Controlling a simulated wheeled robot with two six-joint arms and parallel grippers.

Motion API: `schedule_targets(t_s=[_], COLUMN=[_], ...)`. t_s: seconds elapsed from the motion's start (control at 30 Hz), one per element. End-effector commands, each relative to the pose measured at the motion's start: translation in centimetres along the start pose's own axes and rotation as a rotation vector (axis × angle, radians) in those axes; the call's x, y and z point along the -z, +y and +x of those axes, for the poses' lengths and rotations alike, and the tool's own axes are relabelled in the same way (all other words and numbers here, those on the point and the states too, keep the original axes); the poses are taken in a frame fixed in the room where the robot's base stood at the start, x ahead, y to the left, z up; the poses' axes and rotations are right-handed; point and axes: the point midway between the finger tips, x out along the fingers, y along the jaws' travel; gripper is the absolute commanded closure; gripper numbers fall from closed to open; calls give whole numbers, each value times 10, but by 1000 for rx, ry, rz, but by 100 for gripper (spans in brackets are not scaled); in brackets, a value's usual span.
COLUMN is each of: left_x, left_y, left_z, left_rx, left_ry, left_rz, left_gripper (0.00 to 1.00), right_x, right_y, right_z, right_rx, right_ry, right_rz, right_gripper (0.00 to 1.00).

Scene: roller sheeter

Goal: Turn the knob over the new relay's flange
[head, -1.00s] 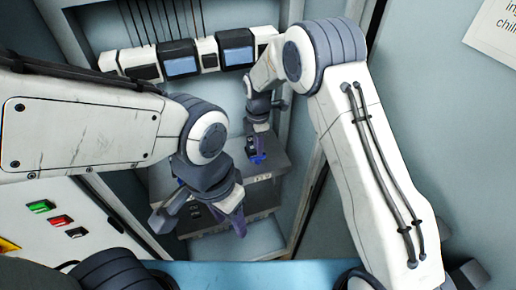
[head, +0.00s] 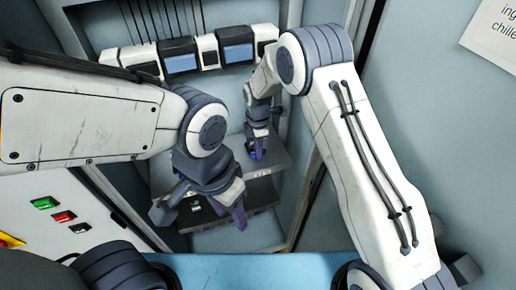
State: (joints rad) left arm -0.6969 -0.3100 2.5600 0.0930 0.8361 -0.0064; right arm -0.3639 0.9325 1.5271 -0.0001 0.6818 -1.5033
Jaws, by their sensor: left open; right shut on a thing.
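My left gripper (head: 199,213) is open, low in the middle of the head view, over the front of the grey box-like unit in the cabinet. One finger is at the left, the other, with a purple tip, at the right. My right gripper (head: 257,149) is behind it, pointing down at the back of the grey unit (head: 262,173). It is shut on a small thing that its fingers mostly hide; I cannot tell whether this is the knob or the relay. The relay's flange cannot be made out.
A row of black and white modules (head: 238,54) with blue faces runs along the cabinet's back, with dark wires above. A white panel with green, red and black buttons (head: 64,217) is at the left. The cabinet's right edge stands close to my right arm.

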Motion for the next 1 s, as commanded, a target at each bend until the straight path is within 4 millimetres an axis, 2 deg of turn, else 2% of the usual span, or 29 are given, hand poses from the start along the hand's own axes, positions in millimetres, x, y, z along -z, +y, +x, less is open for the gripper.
schedule_targets(t_s=[0.37, 1.0], left_x=[-1, -2], left_y=[-1, -3], left_z=[15, 41], left_rx=[0, 0], left_ry=[0, 0], left_rz=[-2, -7], left_gripper=[50, 50], right_x=[0, 0], right_y=[0, 1], right_z=[2, 0], right_rx=[0, -2], right_ry=[0, 0], right_rz=[209, 812], right_gripper=[100, 100])
